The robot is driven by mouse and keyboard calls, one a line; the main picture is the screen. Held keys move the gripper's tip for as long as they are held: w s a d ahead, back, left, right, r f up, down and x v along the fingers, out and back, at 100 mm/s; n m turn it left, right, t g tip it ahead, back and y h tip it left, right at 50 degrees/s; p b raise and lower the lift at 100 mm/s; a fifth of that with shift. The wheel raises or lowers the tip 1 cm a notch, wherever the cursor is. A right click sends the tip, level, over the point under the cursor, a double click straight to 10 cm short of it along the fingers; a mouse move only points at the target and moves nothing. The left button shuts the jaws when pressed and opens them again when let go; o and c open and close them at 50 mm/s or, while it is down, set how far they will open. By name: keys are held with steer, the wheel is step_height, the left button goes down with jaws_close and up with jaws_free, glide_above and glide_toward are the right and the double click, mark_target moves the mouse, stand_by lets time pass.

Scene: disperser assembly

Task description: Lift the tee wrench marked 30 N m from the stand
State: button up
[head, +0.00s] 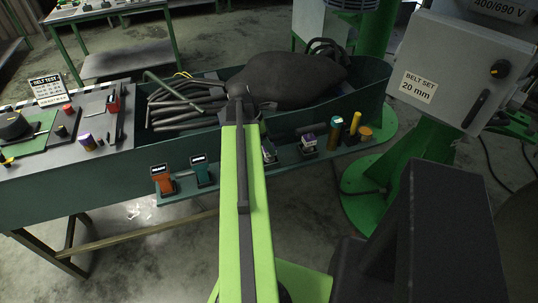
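An orange tool with a labelled black top (163,181) and a teal one (202,173) stand upright on a narrow green ledge (180,196) along the trough's front. They may be the tee wrenches, but their labels are too small to read, so I cannot tell which is marked 30 N m. My green arm reaches forward over the ledge, to the right of the teal tool. My gripper (241,92) is a dark shape at the arm's far end, over the trough, apart from both tools. Its fingers are not clear against the dark contents. My arm hides part of the ledge.
The green trough (100,178) holds a dark sack (295,78) and dark rods (180,108). Right of my arm, a teal cylinder (335,133), a yellow cylinder (354,123) and other small items stand on the ledge. A grey control box (455,65) is at right.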

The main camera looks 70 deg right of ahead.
steer(key=b+x, duration=0.1)
steer(key=x, duration=0.2)
steer(key=shift+d+f+b, duration=0.1)
steer(key=shift+f+b, duration=0.1)
steer(key=shift+b, duration=0.2)
steer(key=shift+r, duration=0.2)
jaws_close()
